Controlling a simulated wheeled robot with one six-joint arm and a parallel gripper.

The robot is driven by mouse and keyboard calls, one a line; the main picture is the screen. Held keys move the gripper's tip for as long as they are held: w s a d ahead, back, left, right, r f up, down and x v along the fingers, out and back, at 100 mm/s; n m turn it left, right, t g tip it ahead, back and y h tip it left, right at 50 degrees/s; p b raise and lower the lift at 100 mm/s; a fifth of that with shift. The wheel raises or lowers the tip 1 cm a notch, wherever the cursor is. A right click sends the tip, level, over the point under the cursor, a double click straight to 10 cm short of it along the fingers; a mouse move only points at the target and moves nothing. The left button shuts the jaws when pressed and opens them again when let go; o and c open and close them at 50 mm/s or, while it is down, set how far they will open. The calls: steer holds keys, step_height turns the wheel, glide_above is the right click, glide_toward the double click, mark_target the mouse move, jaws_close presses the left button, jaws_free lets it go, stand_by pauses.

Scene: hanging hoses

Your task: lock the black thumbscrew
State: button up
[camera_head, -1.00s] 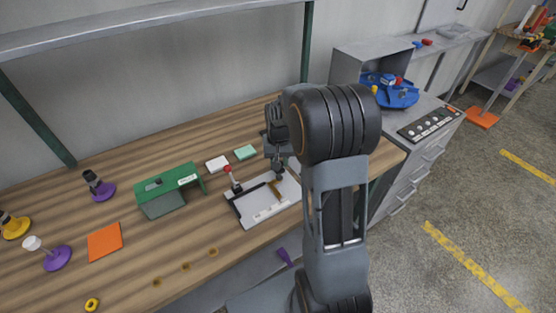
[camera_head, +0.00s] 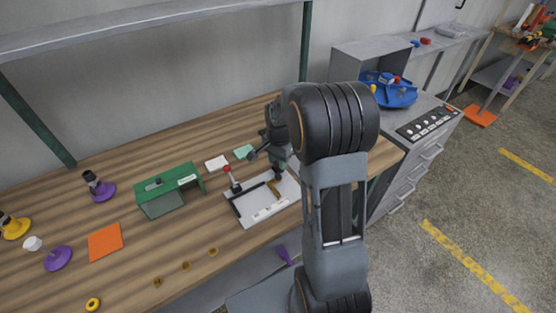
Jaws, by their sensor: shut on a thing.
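The white fixture plate (camera_head: 243,206) lies on the wooden bench. It carries a lever with a red ball (camera_head: 227,169), dark bars and a brass-coloured piece (camera_head: 274,189). The black thumbscrew (camera_head: 278,174) is a small dark knob at the plate's back right corner. My gripper (camera_head: 277,164) points down right above it and is shut on it. One dark part of the gripper sticks out to the left. My arm hides the plate's right side, and the jaw tips are small and partly hidden.
A green bracket (camera_head: 180,179) stands left of the plate. White (camera_head: 217,163) and mint (camera_head: 243,152) blocks lie behind it. A grey cabinet with a blue turntable (camera_head: 396,95) stands right.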

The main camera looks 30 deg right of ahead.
steer(key=shift+m, duration=0.4)
steer(key=o, duration=0.9)
step_height(320, 180, up, 14)
steer(key=shift+f+p, duration=0.1)
steer(key=shift+p, duration=0.25)
stand_by(0.6)
steer(key=s+a+n+t+p, duration=0.1)
steer(key=s+a+n, duration=0.2)
steer(key=s+n, duration=0.1)
steer(key=s+a+n+t, duration=0.1)
steer(key=s+a+n, duration=0.2)
steer(key=s+n, duration=0.2)
steer(key=s+a+n+t+p, duration=0.1)
steer(key=s+a+n, duration=0.3)
steer(key=s, duration=0.3)
steer(key=shift+s+r+n+t+p, duration=0.2)
steer(key=shift+r+n+t+p, duration=0.15)
steer(key=shift+n, duration=0.15)
